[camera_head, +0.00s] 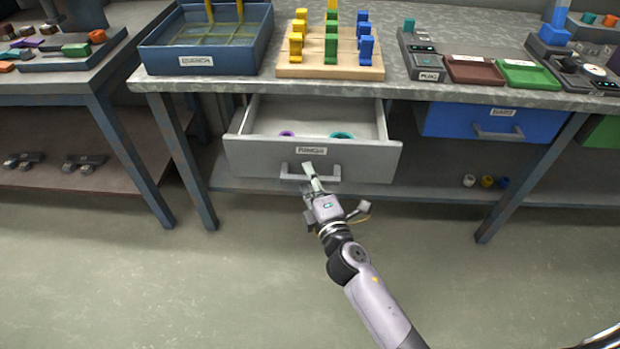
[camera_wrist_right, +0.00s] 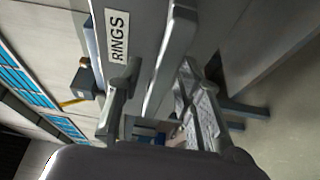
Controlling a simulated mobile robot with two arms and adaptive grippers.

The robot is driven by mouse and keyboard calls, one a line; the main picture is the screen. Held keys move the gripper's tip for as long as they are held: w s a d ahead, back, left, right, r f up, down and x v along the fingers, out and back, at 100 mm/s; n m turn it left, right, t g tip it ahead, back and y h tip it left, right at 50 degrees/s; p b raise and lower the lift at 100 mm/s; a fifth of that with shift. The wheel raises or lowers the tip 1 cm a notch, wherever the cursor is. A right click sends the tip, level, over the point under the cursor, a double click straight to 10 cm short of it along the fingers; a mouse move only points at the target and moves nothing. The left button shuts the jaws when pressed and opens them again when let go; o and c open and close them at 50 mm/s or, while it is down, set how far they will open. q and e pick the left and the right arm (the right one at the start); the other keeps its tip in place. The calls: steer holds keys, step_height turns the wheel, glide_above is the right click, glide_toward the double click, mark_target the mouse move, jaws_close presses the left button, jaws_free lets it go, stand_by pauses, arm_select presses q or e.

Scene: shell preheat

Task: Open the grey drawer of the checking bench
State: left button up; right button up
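The grey drawer (camera_head: 250,158) of the checking bench stands pulled out, with its interior showing. A purple ring (camera_head: 287,134) and a teal ring (camera_head: 342,135) lie inside. Its front bears a RINGS label (camera_wrist_right: 117,36) and a bar handle (camera_head: 333,172). My right gripper (camera_head: 312,178) is at the handle, and its fingers stand either side of the bar (camera_wrist_right: 172,60) in the right wrist view. A gap shows between the bar and at least one finger, so the gripper looks open around the handle. My left gripper is not in view.
The bench top (camera_head: 420,97) above the drawer carries a blue bin (camera_head: 205,62), a wooden peg board (camera_head: 330,72) and trays. A shut blue drawer (camera_head: 455,122) is to the right. Bench legs (camera_head: 190,170) flank the drawer. The floor in front is clear.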

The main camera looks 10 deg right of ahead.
steer(key=shift+s, duration=0.15)
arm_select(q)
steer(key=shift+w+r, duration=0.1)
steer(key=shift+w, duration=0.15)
arm_select(e)
steer(key=s+d, duration=0.1)
steer(key=s, duration=1)
steer(key=shift+s+d, duration=0.2)
steer(key=shift+s, duration=0.15)
